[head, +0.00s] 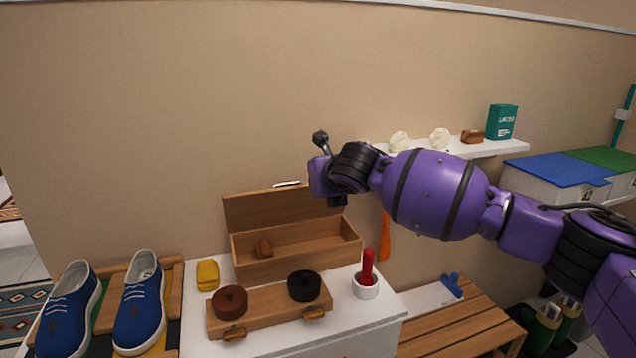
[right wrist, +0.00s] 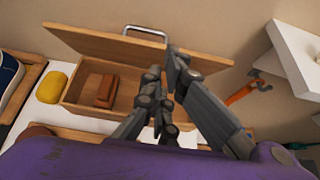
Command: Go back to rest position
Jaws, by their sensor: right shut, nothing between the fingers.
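My right arm comes in from the right in the head view, its wrist raised above the wooden box (head: 296,250). In the right wrist view my right gripper (right wrist: 164,72) is shut and empty, its fingers in front of the open box (right wrist: 85,100). The box lid is up, and a brown block (head: 264,248) lies inside; the block also shows in the right wrist view (right wrist: 106,92). My left arm and gripper are not in view.
A wooden tray (head: 265,312) with brown and black round tins, a yellow item (head: 207,274) and a white cup (head: 366,290) stand on the white cabinet. Blue shoes (head: 140,300) are at the left. A wall shelf (head: 480,150) is behind my arm; a slatted bench (head: 455,325) is below.

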